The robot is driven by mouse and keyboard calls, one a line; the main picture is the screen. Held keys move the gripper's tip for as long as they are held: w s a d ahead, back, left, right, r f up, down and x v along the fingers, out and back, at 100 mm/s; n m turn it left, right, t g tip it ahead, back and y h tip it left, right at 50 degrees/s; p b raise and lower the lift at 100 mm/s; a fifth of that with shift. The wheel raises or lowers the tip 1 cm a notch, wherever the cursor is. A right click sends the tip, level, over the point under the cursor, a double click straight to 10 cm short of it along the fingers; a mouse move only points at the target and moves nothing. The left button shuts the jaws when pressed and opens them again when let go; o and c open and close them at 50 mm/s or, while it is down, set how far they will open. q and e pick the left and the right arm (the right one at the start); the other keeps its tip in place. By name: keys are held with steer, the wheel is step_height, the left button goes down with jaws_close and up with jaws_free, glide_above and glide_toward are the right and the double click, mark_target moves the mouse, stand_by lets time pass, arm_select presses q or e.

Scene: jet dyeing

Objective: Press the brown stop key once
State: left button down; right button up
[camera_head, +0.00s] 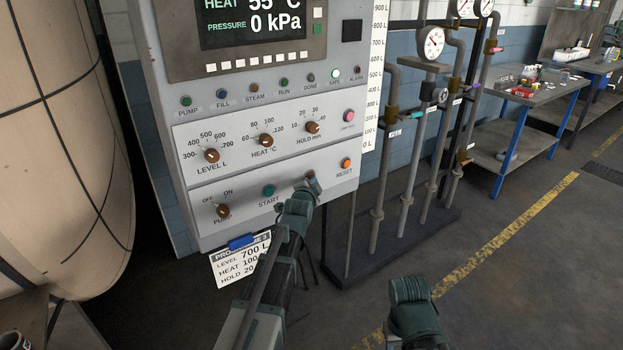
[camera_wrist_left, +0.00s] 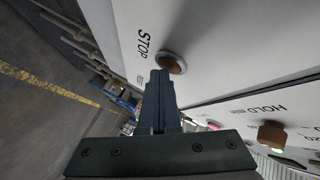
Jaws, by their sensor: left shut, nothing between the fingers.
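The brown stop key (camera_wrist_left: 172,63) is a round button in a pale ring, beside the printed word STOP, in the left wrist view. In the head view only a small part of the stop key (camera_head: 311,175) shows past my left gripper (camera_head: 306,184). My left gripper is shut and empty, its fingertips (camera_wrist_left: 160,76) at the edge of the key in the wrist view. I cannot tell whether they touch it. My right gripper (camera_head: 410,290) is low at the bottom of the head view, away from the panel; its fingers are not clear.
The panel has a green START button (camera_head: 269,191), an orange RESET button (camera_head: 346,163), a pump knob (camera_head: 223,211) and several brown dials above. A large pale tank (camera_head: 60,150) stands at left.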

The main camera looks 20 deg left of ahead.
arm_select(q)
steer(key=shift+s+d, duration=0.5)
steer(key=shift+d, duration=0.1)
steer(key=shift+s+d, duration=0.8)
steer(key=shift+d, duration=0.2)
steer(key=shift+s+d, duration=0.75)
steer(key=shift+d, duration=0.25)
steer(key=s+d+f+n+g+h, duration=0.1)
steer(key=s+d+f+n+g, duration=0.3)
steer(key=s+d+f+g, duration=0.65)
steer(key=s+d+f+n+g, duration=0.1)
steer(key=s+d+f+g, duration=0.15)
steer(key=s, duration=0.85)
steer(key=s+d+f+n+g, duration=0.1)
steer(key=s+d+f+g, duration=0.2)
steer(key=s, duration=0.9)
step_height(320, 180, up, 12)
steer(key=p, duration=1.3)
steer(key=shift+s+t, duration=0.25)
steer(key=shift+t, duration=0.05)
